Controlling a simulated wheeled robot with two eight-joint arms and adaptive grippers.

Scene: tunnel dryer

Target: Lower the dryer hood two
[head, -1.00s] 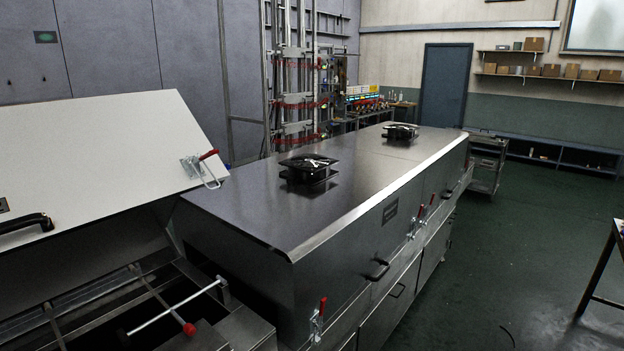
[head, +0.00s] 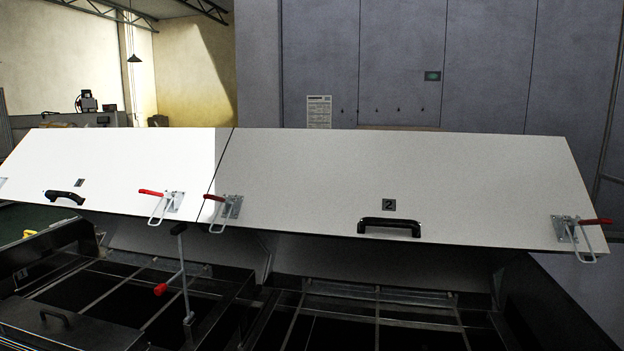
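Dryer hood two (head: 460,165) is a wide white panel with a small "2" plate (head: 389,205) near its lower edge. It stands raised and tilted above the open dryer bed (head: 380,305). A black bar handle (head: 389,228) sits just below the plate. A red-handled toggle latch (head: 229,207) is at its lower left corner, and another red-handled latch (head: 574,233) is at its lower right. Neither of my grippers is in the head view.
A second raised white hood (head: 120,165) stands directly to the left, with its own black handle (head: 65,197) and red latch (head: 166,203). An upright metal rod with a red knob (head: 160,289) rises from the bed between the two. A grey wall (head: 400,60) is behind.

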